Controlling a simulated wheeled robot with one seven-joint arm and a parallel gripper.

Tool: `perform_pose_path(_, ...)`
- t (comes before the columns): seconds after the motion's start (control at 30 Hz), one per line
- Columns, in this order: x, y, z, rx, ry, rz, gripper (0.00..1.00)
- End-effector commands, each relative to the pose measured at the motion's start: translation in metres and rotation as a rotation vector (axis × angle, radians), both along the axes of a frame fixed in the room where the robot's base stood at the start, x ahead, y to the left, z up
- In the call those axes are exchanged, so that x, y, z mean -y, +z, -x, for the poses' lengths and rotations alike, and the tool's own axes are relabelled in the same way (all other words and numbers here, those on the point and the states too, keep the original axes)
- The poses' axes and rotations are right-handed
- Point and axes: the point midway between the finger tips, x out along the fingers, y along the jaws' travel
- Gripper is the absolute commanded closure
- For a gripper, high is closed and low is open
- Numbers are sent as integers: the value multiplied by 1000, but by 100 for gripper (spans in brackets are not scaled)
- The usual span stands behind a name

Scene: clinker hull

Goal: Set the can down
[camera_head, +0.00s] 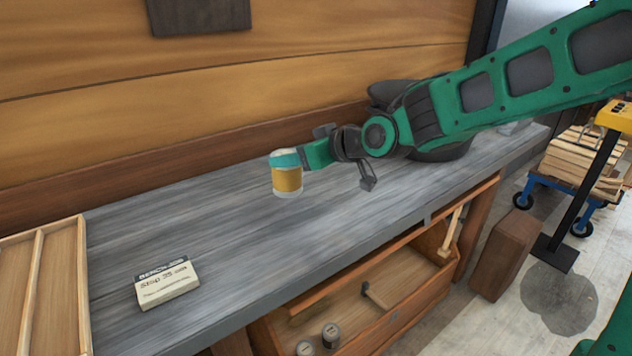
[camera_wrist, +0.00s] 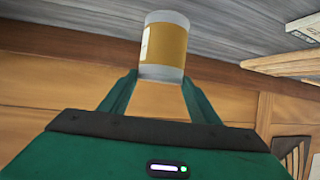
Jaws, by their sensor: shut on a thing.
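The can (camera_head: 287,180) has a mustard-yellow band with pale ends. It is upright at the tip of my gripper (camera_head: 288,160), over the middle of the grey bench top (camera_head: 220,222). My gripper is shut on the can near its upper end. In the wrist view the can (camera_wrist: 165,45) sits between the two green fingers (camera_wrist: 160,85). I cannot tell whether its base touches the bench or is slightly above it.
A small box-shaped sign (camera_head: 168,282) lies at the bench's front left. A wooden divided tray (camera_head: 38,250) is at the far left. A dark round object (camera_head: 445,150) stands behind my arm. Bench around the can is clear.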

Motion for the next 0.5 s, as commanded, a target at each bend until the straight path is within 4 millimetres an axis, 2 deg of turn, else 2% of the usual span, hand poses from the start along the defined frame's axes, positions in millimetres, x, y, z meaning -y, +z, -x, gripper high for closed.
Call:
perform_pose_path(0.03, 10, -6, -4, -3, -4, -3, 100)
perform_pose_path(0.2, 32, -23, -12, -1, 3, -3, 100)
perform_pose_path(0.33, 42, -29, -16, 1, 5, -2, 100)
perform_pose_path(0.5, 45, -37, -17, 1, 8, -2, 100)
